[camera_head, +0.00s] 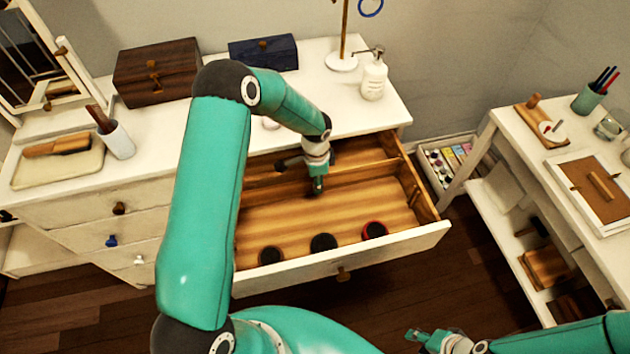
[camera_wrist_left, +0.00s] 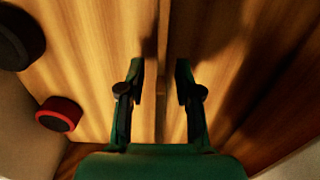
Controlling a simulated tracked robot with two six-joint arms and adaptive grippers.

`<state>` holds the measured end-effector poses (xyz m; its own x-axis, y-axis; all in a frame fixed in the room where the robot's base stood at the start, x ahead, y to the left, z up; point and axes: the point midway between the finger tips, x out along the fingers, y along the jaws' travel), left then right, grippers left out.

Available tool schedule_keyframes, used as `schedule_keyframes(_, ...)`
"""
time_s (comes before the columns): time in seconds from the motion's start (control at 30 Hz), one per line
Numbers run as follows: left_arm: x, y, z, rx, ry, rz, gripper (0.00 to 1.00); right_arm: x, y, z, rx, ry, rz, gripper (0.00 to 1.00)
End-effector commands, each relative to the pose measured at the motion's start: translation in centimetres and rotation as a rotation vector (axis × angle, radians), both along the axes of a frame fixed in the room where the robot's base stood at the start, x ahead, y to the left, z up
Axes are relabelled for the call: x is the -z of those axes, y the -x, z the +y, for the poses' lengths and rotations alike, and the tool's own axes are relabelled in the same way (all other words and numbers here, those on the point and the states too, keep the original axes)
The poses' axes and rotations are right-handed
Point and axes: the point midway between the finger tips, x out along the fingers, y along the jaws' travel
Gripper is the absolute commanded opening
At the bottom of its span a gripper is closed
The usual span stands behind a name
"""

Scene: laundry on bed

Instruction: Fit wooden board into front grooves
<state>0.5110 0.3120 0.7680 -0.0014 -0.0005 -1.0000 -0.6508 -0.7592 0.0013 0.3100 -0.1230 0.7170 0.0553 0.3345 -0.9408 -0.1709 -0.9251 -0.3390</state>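The wooden board (camera_head: 362,167) stands on edge across the open drawer (camera_head: 400,243), dividing a narrow back part from a wider front part. My left gripper (camera_head: 318,188) reaches down into the drawer at the board's middle. In the left wrist view, the board's thin edge (camera_wrist_left: 162,65) runs between the two fingers of my left gripper (camera_wrist_left: 159,90), with a gap on each side, so the gripper is open around it. The grooves at the board's ends cannot be made out. My right gripper (camera_head: 428,338) is low at the bottom right, outside the drawer, too small to judge.
Several round dark containers, one a red-rimmed tin (camera_head: 374,231), stand along the drawer's front wall; the red-rimmed one (camera_wrist_left: 60,114) shows in the wrist view. The dresser top holds a wooden box (camera_head: 156,73) and a soap bottle (camera_head: 374,78). A white table (camera_head: 530,150) stands right.

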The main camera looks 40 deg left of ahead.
Motion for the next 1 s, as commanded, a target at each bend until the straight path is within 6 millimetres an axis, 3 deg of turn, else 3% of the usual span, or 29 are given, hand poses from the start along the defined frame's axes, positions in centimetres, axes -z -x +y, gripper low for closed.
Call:
schedule_keyframes(0.3,0.65,-0.03,0.02,-0.001,0.000,-0.001,0.33,-0.09,0.01,0.00,0.000,0.000,0.000,0.40)
schedule_keyframes(0.5,0.64,-0.03,0.02,0.000,0.000,-0.001,0.00,-0.09,0.02,0.00,0.000,0.000,0.000,0.40)
schedule_keyframes(1.0,0.47,-0.04,0.05,-0.001,0.000,-0.001,0.00,-0.06,0.02,0.00,0.000,0.000,0.000,0.40)
